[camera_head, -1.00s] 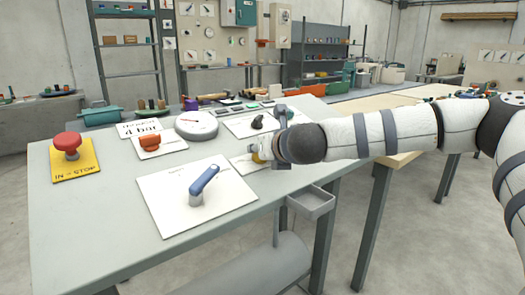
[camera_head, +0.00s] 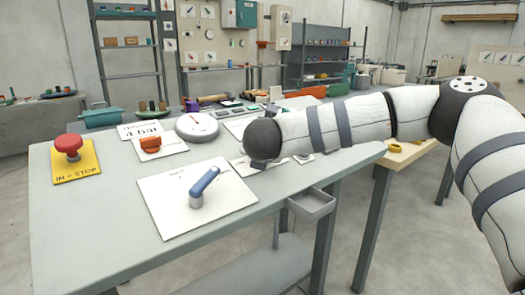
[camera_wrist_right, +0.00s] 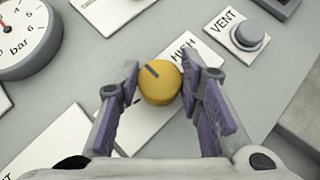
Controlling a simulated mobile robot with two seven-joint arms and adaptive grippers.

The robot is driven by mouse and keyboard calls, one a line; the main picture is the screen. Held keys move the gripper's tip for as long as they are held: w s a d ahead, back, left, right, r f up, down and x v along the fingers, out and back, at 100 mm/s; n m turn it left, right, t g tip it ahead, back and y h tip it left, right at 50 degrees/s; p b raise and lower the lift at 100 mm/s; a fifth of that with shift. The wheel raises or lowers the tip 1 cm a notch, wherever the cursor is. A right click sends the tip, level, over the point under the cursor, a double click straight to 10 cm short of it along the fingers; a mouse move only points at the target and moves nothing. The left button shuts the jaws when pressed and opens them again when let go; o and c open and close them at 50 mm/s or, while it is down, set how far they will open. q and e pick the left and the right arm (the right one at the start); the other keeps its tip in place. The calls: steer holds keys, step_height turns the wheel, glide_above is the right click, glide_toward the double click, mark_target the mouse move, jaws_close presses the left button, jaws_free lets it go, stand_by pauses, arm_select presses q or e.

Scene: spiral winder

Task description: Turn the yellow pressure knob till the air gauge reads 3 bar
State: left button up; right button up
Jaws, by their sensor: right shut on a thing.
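The yellow knob (camera_wrist_right: 160,85) is in the right wrist view, its dark pointer line toward the upper left. My right gripper (camera_wrist_right: 158,92) is shut on it, one purple-padded finger on each side. In the head view my right wrist (camera_head: 262,140) hides the knob and fingers. The round air gauge (camera_head: 197,125) stands on the bench behind and left of the wrist. Part of it shows in the right wrist view (camera_wrist_right: 22,36), with a red needle, "bar" and a 6. The picture edge cuts it off, so I cannot tell the reading. My left gripper is not in view.
A card reading "4 bar" (camera_head: 146,130) stands left of the gauge. A grey VENT button (camera_wrist_right: 247,35) is close to the right finger.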

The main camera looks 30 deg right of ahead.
steer(key=o, duration=1.2)
steer(key=shift+c, duration=0.2)
steer(key=v, duration=1.2)
steer(key=shift+f, duration=0.15)
